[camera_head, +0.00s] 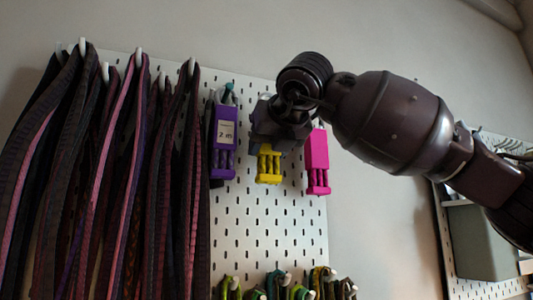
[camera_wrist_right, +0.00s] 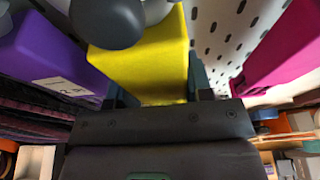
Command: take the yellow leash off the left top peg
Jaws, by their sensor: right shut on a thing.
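The yellow leash (camera_head: 268,165) hangs on the white pegboard between a purple leash and a pink leash. Its upper part is hidden behind my right gripper (camera_head: 280,125) in the head view. In the right wrist view, the yellow leash (camera_wrist_right: 150,65) is a flat-sided yellow block between the fingers of my right gripper (camera_wrist_right: 160,95), which is shut on it. A dark round knob (camera_wrist_right: 107,22) overlaps its upper left part. I cannot tell from the head view whether the leash still sits on its peg. My left gripper is not in view.
The purple leash (camera_head: 222,140) with a "2 m" label is close on the left, the pink leash (camera_head: 317,160) close on the right. Long dark straps (camera_head: 100,170) hang at the left. Coloured loops (camera_head: 285,288) hang below. The pegboard (camera_head: 265,225) between is bare.

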